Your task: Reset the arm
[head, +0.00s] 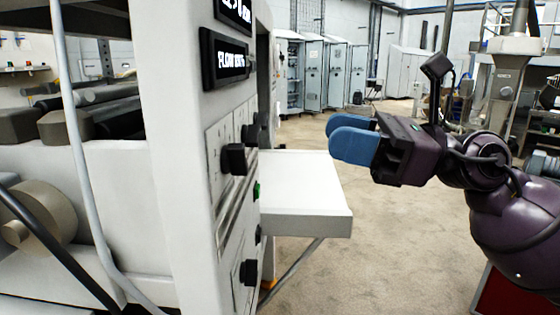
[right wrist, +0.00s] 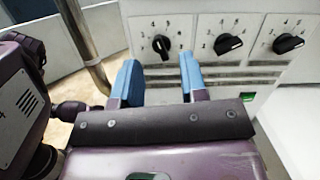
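My right arm comes in from the right in the head view. Its purple gripper (head: 345,138) has blue fingers pointing left toward the control panel (head: 214,170) of the white machine. The right wrist view shows the two blue fingers of the gripper (right wrist: 161,78) apart with nothing between them. Beyond them is the panel with a row of black knobs, the left one (right wrist: 161,45) lying in line with the gap. The middle knob (right wrist: 229,43) and right knob (right wrist: 289,43) are to its right. I see no contact between fingers and knobs. My left gripper is not in view.
A white shelf (head: 305,190) juts from the machine below and left of my right gripper. A green button (right wrist: 247,96) sits low on the panel. Grey lockers (head: 335,75) stand far back. The floor (head: 390,240) between shelf and right arm looks clear.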

